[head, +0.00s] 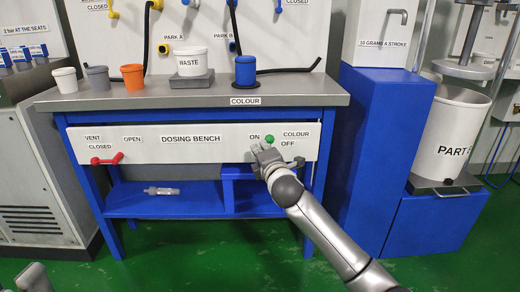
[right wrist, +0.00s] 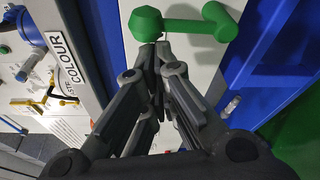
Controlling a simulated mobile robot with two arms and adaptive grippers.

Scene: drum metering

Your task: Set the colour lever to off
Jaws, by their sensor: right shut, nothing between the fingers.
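The green colour lever (head: 269,139) is on the front panel of the dosing bench, at the right. The right wrist view shows the lever (right wrist: 180,25) just beyond my fingertips. My right gripper (head: 262,150) is shut and empty, close by the knob; I cannot tell whether it touches. It hides part of the lever in the head view. A grey part at the lower left, perhaps my left gripper (head: 35,276), is cut off.
A red vent lever (head: 107,159) is on the panel's left. Cups, a waste pot (head: 192,63) and a blue pot (head: 245,70) stand on the bench top (head: 130,98). A blue cabinet (head: 385,150) stands close on the right. The green floor in front is clear.

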